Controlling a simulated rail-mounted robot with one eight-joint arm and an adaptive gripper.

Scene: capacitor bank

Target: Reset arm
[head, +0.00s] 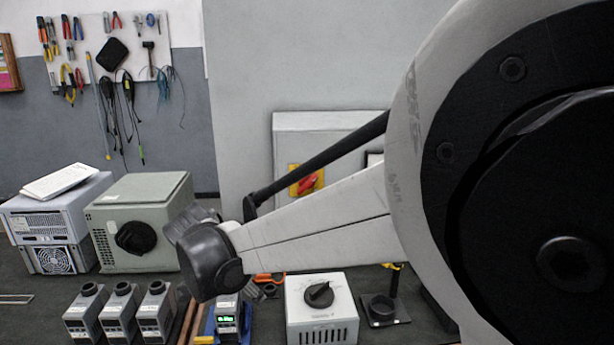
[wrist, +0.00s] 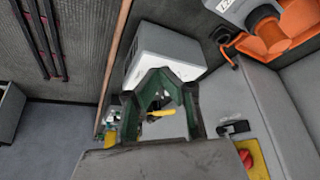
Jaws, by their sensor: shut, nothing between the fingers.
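My gripper (wrist: 160,88) shows in the wrist view as dark green and black fingers at the centre, shut with nothing between them. A white box (wrist: 172,48) lies beyond the fingers, partly covered by them. In the head view my arm fills the right side and runs left across the middle to a dark rounded joint. My gripper cannot be made out in the head view.
Below the arm stand a white box with a black knob (head: 320,318) and several small grey meters (head: 118,315). A grey-green box (head: 125,205) is at left. A wall cabinet (head: 310,122) with a red switch (head: 308,185) is partly hidden behind the arm.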

